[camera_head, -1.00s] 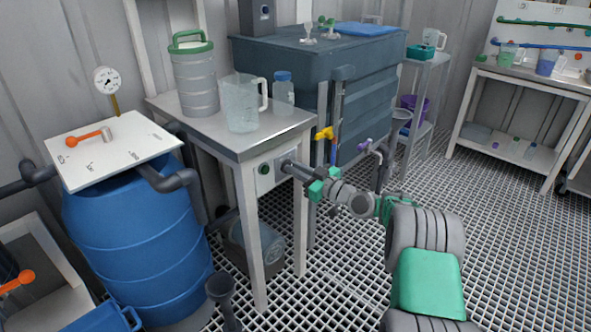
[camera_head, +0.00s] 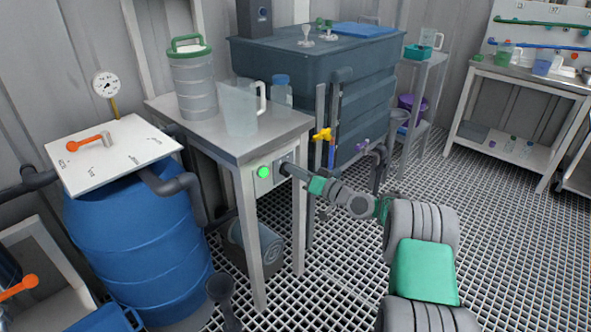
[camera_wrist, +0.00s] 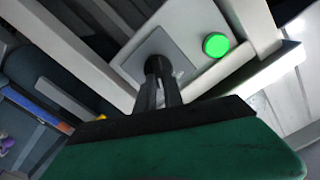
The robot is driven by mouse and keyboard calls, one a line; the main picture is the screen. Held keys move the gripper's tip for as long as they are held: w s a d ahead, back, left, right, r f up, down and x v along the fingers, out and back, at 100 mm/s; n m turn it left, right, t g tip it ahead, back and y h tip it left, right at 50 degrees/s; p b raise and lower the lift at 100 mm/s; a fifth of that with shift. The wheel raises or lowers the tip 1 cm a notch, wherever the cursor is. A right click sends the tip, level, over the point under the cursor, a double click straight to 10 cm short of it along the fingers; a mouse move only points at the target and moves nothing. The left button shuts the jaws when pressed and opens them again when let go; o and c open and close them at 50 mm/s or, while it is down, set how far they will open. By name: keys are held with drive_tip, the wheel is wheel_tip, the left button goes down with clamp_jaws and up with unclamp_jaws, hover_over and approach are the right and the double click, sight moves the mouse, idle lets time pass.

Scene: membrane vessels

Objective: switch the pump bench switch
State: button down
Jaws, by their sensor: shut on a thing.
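The pump bench (camera_head: 215,132) is a metal-topped table with white legs. On its front panel sit a round green lamp (camera_head: 263,172), brightly lit, and the switch on a grey plate to its right. In the wrist view the lit lamp (camera_wrist: 216,45) is right of the grey switch plate (camera_wrist: 160,60). The dark round switch knob (camera_wrist: 156,64) is at the fingertips. My gripper (camera_head: 287,168) reaches the panel from the right. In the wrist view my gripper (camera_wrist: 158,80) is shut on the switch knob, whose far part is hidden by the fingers.
A green-lidded canister (camera_head: 192,80) and a clear jug (camera_head: 240,108) stand on the bench. A blue barrel (camera_head: 140,240) stands to the left. A dark tank (camera_head: 315,70) with a yellow valve (camera_head: 322,135) is behind my arm. The grated floor at right is clear.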

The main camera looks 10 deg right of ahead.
drive_tip(key=shift+d+r, duration=0.1)
idle(0.3)
drive_tip(key=c, duration=1.5)
unclamp_jaws()
drive_tip(key=shift+o, duration=0.2)
drive_tip(key=p+v, duration=0.1)
drive_tip(key=v, duration=0.6)
drive_tip(key=shift+s+p, duration=0.25)
drive_tip(key=shift+p, duration=0.05)
drive_tip(key=shift+d, duration=0.15)
